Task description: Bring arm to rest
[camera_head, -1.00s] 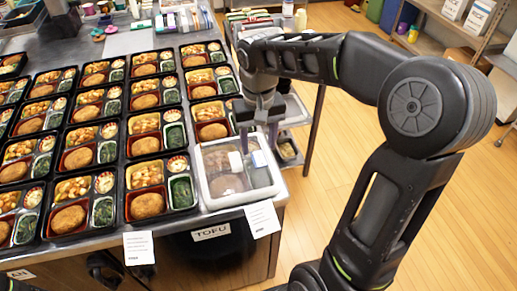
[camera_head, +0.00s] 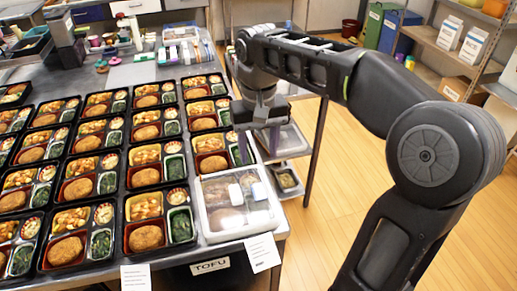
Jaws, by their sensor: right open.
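My right gripper (camera_head: 259,146) is open and empty, with its fingers pointing down. My right arm bends in from the right side of the picture. My left arm and gripper are not in view.
Several black bento trays (camera_head: 147,237) with patties, greens and other food fill the table (camera_head: 130,72). Shelving (camera_head: 449,48) stands at the right. The wooden floor (camera_head: 325,205) between is clear.

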